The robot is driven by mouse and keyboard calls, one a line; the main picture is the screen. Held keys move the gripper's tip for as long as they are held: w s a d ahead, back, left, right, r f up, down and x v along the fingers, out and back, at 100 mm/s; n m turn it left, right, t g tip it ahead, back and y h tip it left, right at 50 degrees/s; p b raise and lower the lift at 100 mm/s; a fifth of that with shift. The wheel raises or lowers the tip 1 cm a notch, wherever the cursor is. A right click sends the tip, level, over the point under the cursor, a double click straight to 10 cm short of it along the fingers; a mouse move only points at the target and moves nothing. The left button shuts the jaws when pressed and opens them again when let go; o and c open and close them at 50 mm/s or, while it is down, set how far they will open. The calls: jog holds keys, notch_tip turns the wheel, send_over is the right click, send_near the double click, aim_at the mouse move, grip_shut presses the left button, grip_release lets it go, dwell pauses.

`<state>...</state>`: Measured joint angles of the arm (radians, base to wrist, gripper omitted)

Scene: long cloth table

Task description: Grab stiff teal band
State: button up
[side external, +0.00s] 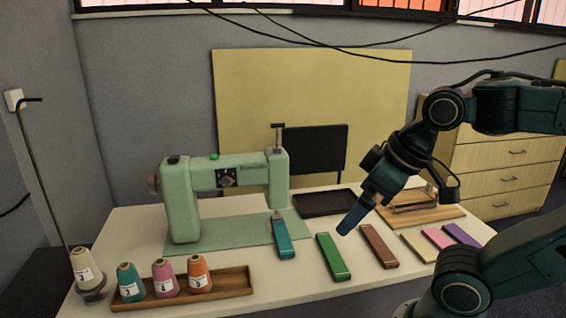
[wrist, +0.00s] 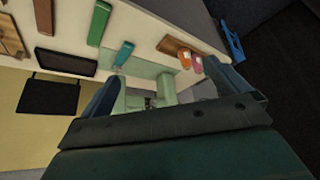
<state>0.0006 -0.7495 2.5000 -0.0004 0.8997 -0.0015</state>
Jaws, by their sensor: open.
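The stiff teal band (side external: 282,241) lies on the white table with its far end at the edge of the sewing machine's green mat. It also shows in the wrist view (wrist: 124,54), up and left of the space between my fingers. My gripper (side external: 349,222) is open and empty, above the table to the right of the teal band, over the area between the green band and the brown band. In the wrist view both blue fingers of my gripper (wrist: 162,76) stand apart with nothing between them.
The sewing machine (side external: 182,205) stands behind left. A dark tray (side external: 325,203) lies behind. A wooden tray (side external: 235,284) holds thread cones, front left.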

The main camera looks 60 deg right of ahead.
jog(key=shift+c, duration=0.2)
jog(key=c, duration=0.7)
